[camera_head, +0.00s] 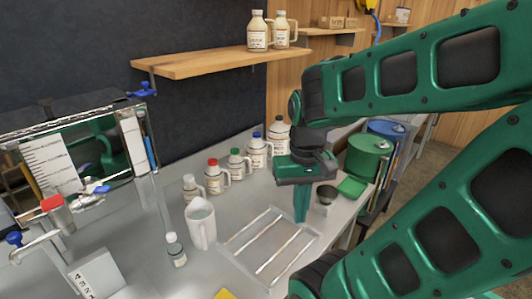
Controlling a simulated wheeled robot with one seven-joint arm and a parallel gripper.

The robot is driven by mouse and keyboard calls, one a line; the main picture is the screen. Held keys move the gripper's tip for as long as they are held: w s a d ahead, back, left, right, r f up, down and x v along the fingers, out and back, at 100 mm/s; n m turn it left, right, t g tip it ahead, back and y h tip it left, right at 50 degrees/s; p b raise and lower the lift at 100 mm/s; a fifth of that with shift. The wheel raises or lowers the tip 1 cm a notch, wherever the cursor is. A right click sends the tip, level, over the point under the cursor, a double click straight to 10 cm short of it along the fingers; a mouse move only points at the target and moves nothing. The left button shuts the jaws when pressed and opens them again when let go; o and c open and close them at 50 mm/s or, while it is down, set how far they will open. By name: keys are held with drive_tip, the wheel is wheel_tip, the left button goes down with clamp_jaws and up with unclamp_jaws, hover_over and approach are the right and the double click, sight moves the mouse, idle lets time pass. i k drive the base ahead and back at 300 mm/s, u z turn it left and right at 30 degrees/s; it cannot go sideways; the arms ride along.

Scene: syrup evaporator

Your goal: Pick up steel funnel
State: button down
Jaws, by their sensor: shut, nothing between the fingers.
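My gripper (300,216) points down over the grey worktop, with its green fingers shut and empty. Just right of the fingers stands a small grey vessel with a wide dark mouth (326,192), which looks like the steel funnel. It seems upright on the worktop, and its lower part is small and hard to make out. The fingers are beside it, to its left, and do not appear to hold it. I cannot tell whether they touch it.
A rack with pale bars (270,246) lies left of the gripper. A white pitcher (201,226), a small bottle (176,250) and several capped jugs (213,178) stand further left and behind. A green cloth or pad (352,187) lies right. A wooden shelf (200,62) hangs above.

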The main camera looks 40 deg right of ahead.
sight(327, 194)
drive_tip(key=k, duration=0.5)
drive_tip(key=z, duration=1.8)
drive_tip(key=k, duration=0.95)
drive_tip(key=u, duration=0.5)
drive_tip(key=i, duration=1)
